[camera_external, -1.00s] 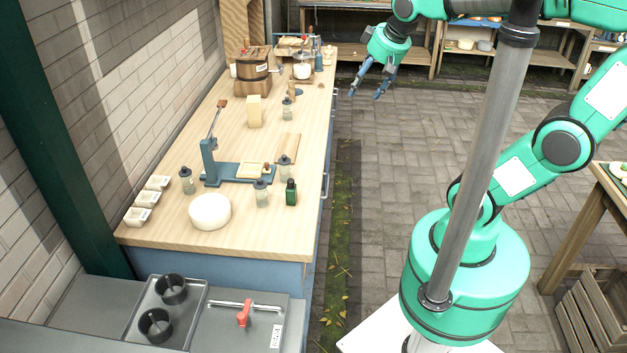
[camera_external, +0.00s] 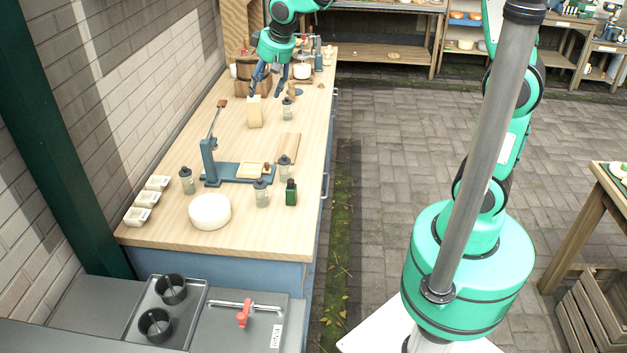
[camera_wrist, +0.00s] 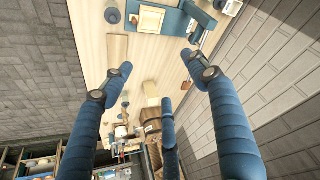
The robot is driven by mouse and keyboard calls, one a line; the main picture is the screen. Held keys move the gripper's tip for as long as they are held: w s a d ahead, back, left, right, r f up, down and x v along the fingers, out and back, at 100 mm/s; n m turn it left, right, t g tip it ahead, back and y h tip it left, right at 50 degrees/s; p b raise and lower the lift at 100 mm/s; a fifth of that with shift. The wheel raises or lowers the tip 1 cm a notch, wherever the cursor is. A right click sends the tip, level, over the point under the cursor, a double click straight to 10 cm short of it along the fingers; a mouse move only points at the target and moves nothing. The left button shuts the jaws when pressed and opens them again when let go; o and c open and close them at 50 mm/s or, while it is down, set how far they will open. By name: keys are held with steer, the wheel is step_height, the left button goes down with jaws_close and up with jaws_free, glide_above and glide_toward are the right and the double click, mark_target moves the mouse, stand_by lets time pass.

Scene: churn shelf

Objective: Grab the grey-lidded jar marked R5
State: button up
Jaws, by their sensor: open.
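Several grey-lidded jars stand on the wooden counter in the outside view: one at the left (camera_external: 187,182), one at the front (camera_external: 261,195), one near the board (camera_external: 284,168) and one farther back (camera_external: 287,110). Their markings are too small to read, so I cannot tell which is R5. My gripper (camera_external: 266,93) is open and empty above the far part of the counter, near the pale block and the back jar. In the wrist view its blue fingers (camera_wrist: 155,78) are spread over the counter, with a round grey lid (camera_wrist: 112,15) at the top.
A blue lever press (camera_external: 209,165), a white round block (camera_external: 210,211) and a green bottle (camera_external: 291,192) stand among the jars. A pale upright block (camera_external: 254,112) and a wooden churn (camera_external: 246,76) stand at the back. A brick wall (camera_external: 130,90) borders the left.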

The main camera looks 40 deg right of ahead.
steer(key=w+a+f+p, duration=0.1)
steer(key=w+a+f, duration=0.35)
steer(key=a, duration=0.25)
steer(key=w+a+f+p, duration=0.1)
steer(key=w+a+f, duration=0.35)
steer(key=a, duration=0.25)
steer(key=n, duration=0.1)
glide_toward(186, 169)
steer(key=r, duration=0.1)
steer(key=shift+d+r+g+y+p, duration=0.15)
steer(key=shift+r+g+y+p, duration=0.05)
steer(key=shift+g+y+p, duration=0.15)
steer(key=shift+f, duration=0.1)
steer(key=shift+b+x, duration=0.3)
steer(key=shift+x, duration=3.9)
steer(key=shift+w+d+f, duration=0.1)
steer(key=shift+x, duration=2.5)
steer(key=shift+d, duration=0.1)
steer(key=shift+c, duration=0.3)
